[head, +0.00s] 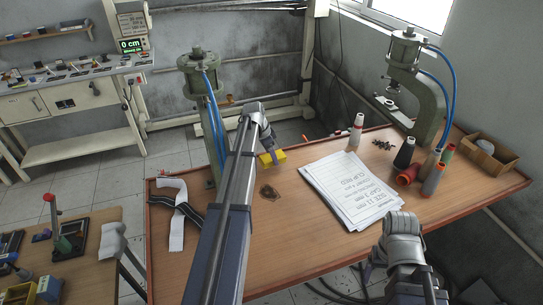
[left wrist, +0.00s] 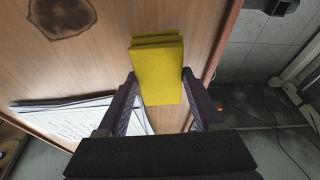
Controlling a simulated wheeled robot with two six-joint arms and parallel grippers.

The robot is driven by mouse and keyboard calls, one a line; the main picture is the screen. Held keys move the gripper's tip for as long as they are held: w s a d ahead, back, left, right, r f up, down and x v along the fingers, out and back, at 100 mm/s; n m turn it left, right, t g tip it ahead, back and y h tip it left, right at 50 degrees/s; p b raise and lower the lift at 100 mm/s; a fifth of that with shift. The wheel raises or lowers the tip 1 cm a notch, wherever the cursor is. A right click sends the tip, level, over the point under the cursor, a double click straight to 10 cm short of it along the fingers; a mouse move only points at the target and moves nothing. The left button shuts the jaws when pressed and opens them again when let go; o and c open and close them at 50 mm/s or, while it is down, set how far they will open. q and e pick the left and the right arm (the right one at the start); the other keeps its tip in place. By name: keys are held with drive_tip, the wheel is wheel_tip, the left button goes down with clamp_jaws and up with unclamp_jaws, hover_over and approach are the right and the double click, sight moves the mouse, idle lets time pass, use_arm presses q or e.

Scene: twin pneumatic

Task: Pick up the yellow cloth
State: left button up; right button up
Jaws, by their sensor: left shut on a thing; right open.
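The yellow cloth (head: 272,158) is a folded, layered block near the far edge of the wooden table. My left gripper (head: 269,151) reaches down to it from above and is shut on it. In the left wrist view the cloth (left wrist: 158,75) sits between the two dark fingers of my left gripper (left wrist: 158,95). Whether the cloth touches the table is hard to tell. My right gripper (head: 402,222) is at the table's front, right of the middle, and is open and apart from the cloth; its fingers are hardly visible.
A dark stain (head: 269,192) marks the table in front of the cloth. A stack of printed papers (head: 350,190) lies to the right. A green press (head: 198,75) stands at the left and another press (head: 428,85) at the back right. Thread spools (head: 408,174) stand below the latter.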

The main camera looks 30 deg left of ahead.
use_arm(q)
wheel_tip(320, 180, up, 7)
drive_tip(key=p, duration=0.5)
drive_tip(key=shift+p, duration=0.35)
drive_tip(key=shift+f, duration=0.1)
use_arm(e)
wheel_tip(320, 180, up, 7)
drive_tip(key=shift+f, duration=0.15)
